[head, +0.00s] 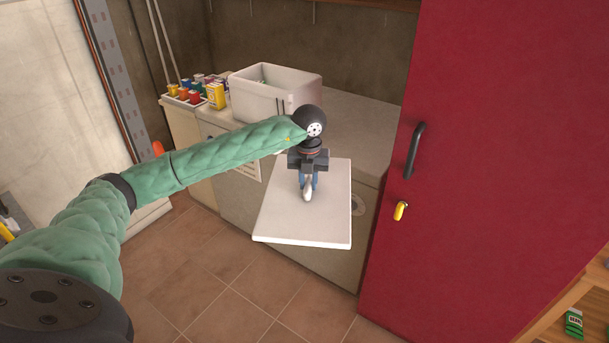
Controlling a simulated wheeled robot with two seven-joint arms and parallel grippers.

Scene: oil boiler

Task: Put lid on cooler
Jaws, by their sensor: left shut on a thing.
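A white open box, the cooler (276,94), stands on the grey counter at the back, its top uncovered and a little greenish content showing inside. The flat white lid (282,215) is in front of the counter, held roughly level in the air, nearer to me than the cooler and lower right of it in the picture. My left gripper (307,192) is shut on the lid's handle near the middle of the lid; the fingers hide most of the handle. My left arm reaches in from the left. My right gripper is not in view.
Several small colourful boxes (216,95) and bottles stand left of the cooler. The grey counter top (360,130) right of the cooler is bare. A tall red cabinet (480,170) with a black handle closes off the right side. The tiled floor (215,270) is clear.

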